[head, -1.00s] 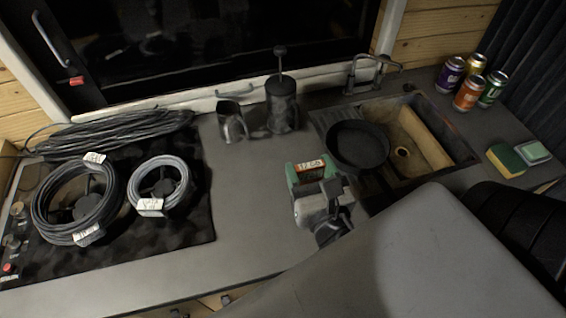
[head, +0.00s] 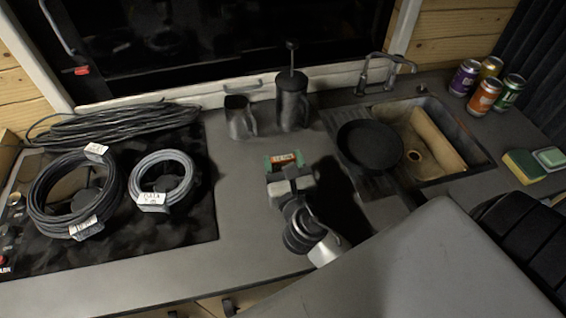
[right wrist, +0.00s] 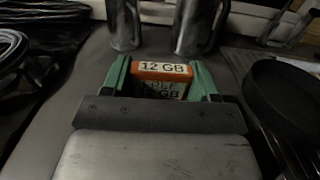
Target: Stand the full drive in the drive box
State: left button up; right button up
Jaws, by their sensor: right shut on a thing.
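My right gripper (head: 284,163) is over the middle of the grey counter, in front of the metal jug and the French press. Its green fingers are shut on an orange drive (head: 285,157). In the right wrist view the drive (right wrist: 161,70) sits between the two green fingertips (right wrist: 161,80), with a pale label reading "12 GB" on top and more lettering on the side facing me. Its lower part is hidden behind the gripper body. I cannot make out a drive box in either view. My left gripper is not in view.
A metal jug (head: 240,118) and a French press (head: 292,101) stand behind the gripper. A black pan (head: 369,145) is at the sink (head: 470,150) on the right. Cable coils (head: 76,192) lie on the hob (head: 190,235) at left. The counter (head: 245,245) is clear between.

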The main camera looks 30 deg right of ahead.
jog(key=shift+f, duration=0.15)
jog(key=o, duration=1)
jog(key=shift+c, duration=0.2)
